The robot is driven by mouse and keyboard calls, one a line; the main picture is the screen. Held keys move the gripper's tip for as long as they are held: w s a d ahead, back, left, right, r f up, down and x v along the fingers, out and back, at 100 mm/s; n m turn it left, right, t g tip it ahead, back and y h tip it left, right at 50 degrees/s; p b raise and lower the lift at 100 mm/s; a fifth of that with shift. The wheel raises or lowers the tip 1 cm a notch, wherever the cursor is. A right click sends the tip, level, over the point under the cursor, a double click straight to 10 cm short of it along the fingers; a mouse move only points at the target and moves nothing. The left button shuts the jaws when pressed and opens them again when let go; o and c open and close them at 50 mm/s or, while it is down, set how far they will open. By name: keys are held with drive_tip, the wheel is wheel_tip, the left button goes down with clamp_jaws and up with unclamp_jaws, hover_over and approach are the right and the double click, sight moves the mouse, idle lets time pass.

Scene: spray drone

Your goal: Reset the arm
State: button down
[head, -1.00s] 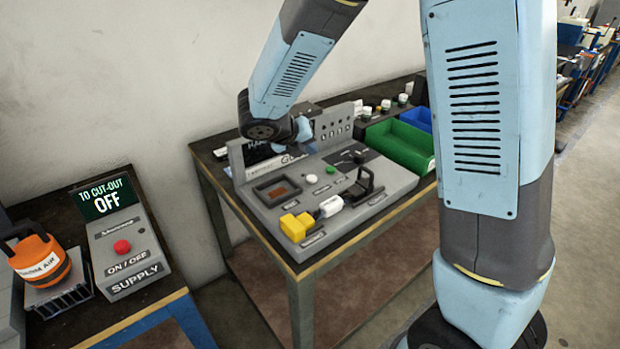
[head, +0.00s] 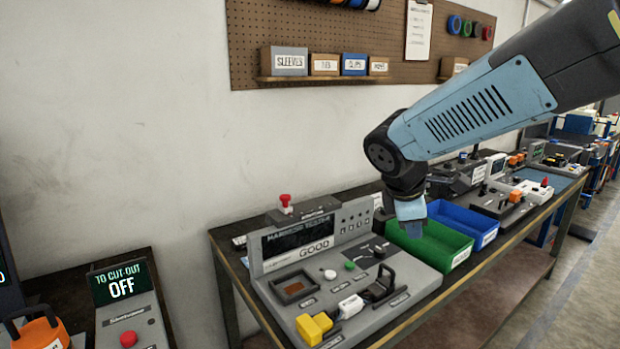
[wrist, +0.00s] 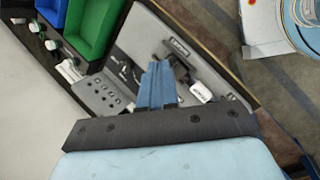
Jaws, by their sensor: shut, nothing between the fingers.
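My gripper (head: 411,222) hangs at the end of my arm in the head view, above the right rear of the grey harness tester (head: 416,284) and in front of the green bin. In the wrist view my gripper's blue fingers (wrist: 160,66) are together with nothing between them. They appear over the tester (wrist: 150,30), apart from it as far as I can tell. The tester's display reads GOOD. A yellow connector (head: 313,327) and a white plug (head: 350,306) sit along its front, beside a black clamp (head: 381,285).
A green bin (head: 440,238) and a blue bin (head: 470,222) stand right of the tester. A supply box (head: 128,315) with an OFF display and an orange container (head: 38,333) are at the left. A pegboard (head: 300,30) with boxes hangs behind. The aisle at right is clear.

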drive_tip(key=s+d+r+m+t+y, duration=0.2)
drive_tip(key=s+d+r+m+y, duration=0.1)
drive_tip(key=s+m, duration=0.9)
drive_tip(key=r+m+y, duration=0.1)
drive_tip(key=m, duration=0.2)
drive_tip(key=shift+r, duration=0.4)
drive_tip(key=shift+s, duration=0.1)
